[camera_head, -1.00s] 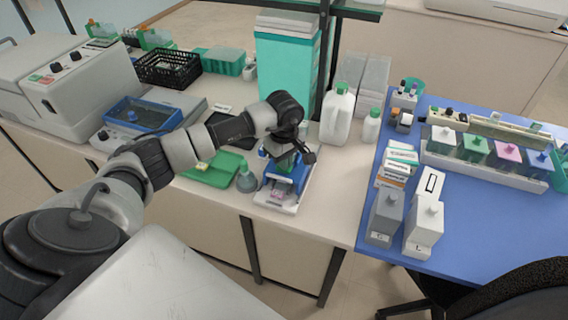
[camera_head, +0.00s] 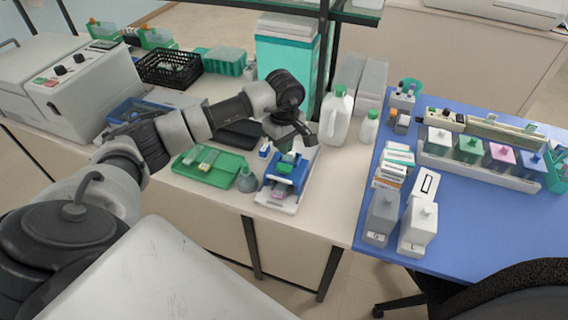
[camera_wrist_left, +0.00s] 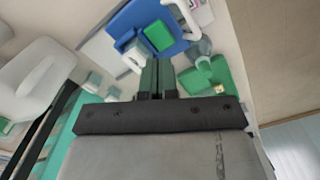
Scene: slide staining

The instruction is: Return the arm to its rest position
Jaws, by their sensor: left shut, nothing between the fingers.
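My left arm comes in from the left in the head view and reaches over the bench. My left gripper (camera_head: 290,148) points down just above and behind the small blue-and-white device (camera_head: 286,178). In the left wrist view the gripper's dark fingers (camera_wrist_left: 157,75) are together with nothing between them. The blue device (camera_wrist_left: 140,25) with its green block (camera_wrist_left: 159,36) lies beyond the fingertips. The gripper is apart from the device in the head view. My right gripper is in neither view.
A green tray (camera_head: 222,166) and a grey flask (camera_head: 246,180) stand left of the device. A white jug (camera_head: 335,122) stands to its right, a teal box (camera_head: 283,55) behind. The blue table (camera_head: 462,225) holds staining jars and bottles. The bench front strip is clear.

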